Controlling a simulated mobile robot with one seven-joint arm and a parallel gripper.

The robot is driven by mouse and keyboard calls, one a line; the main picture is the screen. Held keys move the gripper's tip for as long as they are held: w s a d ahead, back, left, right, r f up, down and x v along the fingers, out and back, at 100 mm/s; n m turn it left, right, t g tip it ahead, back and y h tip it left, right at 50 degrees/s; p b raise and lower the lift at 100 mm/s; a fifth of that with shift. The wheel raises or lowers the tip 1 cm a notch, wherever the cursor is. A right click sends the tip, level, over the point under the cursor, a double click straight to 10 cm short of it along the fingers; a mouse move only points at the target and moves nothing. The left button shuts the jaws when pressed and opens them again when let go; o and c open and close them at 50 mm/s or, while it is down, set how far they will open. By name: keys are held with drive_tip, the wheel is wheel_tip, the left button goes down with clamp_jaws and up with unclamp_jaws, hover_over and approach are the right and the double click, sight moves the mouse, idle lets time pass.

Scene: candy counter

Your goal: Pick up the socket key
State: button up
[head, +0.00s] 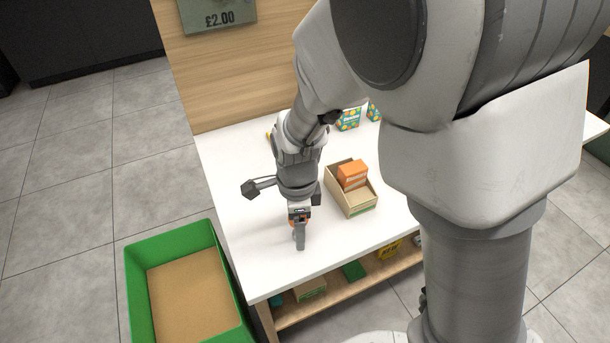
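My gripper (300,243) points down at the white counter (235,190), near its front left part. It shows as a narrow grey shape, seen almost edge-on, so its opening is hidden. A little orange shows beside the base of the fingers; I cannot tell what it belongs to. I cannot clearly make out a socket key; it may be hidden by the gripper or arm. A small yellow thing (268,136) is partly hidden behind my arm at the back left of the counter, too small to identify.
A cardboard tray (360,203) holding an orange box (352,175) stands right of my gripper. Patterned boxes (348,119) stand at the back. A green-walled crate (136,290) is left of the counter. A lower shelf (335,300) holds several packs. Counter left of my gripper is clear.

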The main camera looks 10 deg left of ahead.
clamp_jaws()
drive_tip(key=shift+r, duration=0.1)
idle(0.3)
wheel_tip(320, 180, up, 4)
drive_tip(key=shift+w+f+p, duration=0.1)
drive_tip(key=shift+p, duration=0.65)
drive_tip(key=w+d+r+p, duration=0.2)
drive_tip(key=d+r, duration=0.5)
drive_tip(key=d, duration=0.4)
drive_tip(key=shift+d, duration=0.25)
drive_tip(key=c, duration=0.7)
unclamp_jaws()
clamp_jaws()
